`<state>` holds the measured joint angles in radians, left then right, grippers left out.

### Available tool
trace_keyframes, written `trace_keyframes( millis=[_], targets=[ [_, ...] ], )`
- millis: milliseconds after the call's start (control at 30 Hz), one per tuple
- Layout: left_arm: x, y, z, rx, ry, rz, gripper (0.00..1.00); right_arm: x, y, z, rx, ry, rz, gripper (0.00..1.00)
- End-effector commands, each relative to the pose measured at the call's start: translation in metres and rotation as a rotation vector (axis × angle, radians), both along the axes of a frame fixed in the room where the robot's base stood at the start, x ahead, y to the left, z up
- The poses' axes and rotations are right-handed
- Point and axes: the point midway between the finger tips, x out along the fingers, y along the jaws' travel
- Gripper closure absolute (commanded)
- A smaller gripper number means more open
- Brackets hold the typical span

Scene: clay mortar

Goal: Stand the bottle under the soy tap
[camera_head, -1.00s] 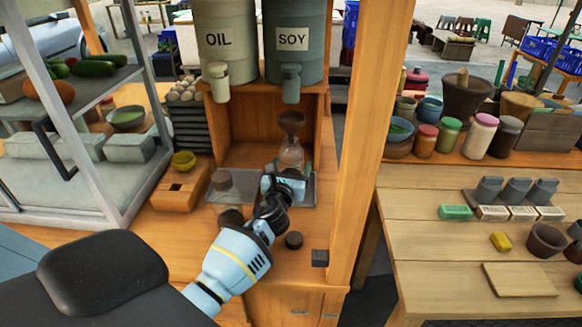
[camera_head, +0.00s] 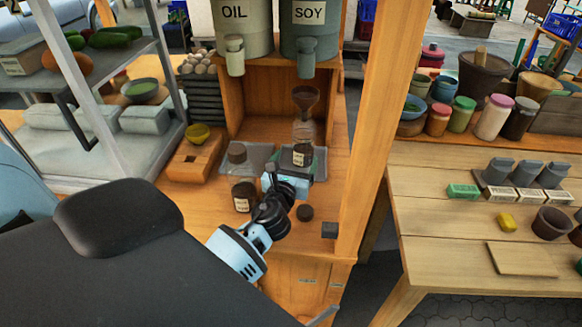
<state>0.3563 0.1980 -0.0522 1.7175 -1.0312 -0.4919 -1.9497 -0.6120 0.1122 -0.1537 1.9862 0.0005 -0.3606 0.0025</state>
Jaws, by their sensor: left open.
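The clear bottle (camera_head: 303,134) stands upright on the grey tray in the wooden stall, with a brown funnel (camera_head: 306,96) at its top. The soy tap (camera_head: 306,62) is above the funnel, below the grey-green container labelled SOY (camera_head: 315,35). A pale label on a dark lower part shows just above my left gripper (camera_head: 288,182). My left gripper is open, in front of and below the bottle, and looks clear of it. Its fingers hide part of the tray's front. My right gripper is not in view.
The oil tap (camera_head: 235,58) is to the left. A dark labelled jar (camera_head: 243,196) and a round dark cap (camera_head: 305,213) are on the front counter. A wooden post (camera_head: 374,130) stands to the right.

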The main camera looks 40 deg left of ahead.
Motion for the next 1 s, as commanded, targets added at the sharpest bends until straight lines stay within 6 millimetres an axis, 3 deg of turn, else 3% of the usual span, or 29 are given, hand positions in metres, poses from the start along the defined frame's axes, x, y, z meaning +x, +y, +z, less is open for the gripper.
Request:
trace_keyframes(
  millis=[100,300,1000],
  targets=[
    [-0.015,-0.006,0.000,-0.001,0.000,0.001,0.16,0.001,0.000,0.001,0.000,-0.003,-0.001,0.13],
    [-0.025,-0.010,0.000,-0.001,0.000,0.001,0.16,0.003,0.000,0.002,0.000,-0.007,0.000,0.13],
    [-0.025,-0.010,0.000,-0.001,0.000,0.001,0.16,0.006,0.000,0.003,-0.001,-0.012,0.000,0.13]
  ],
)
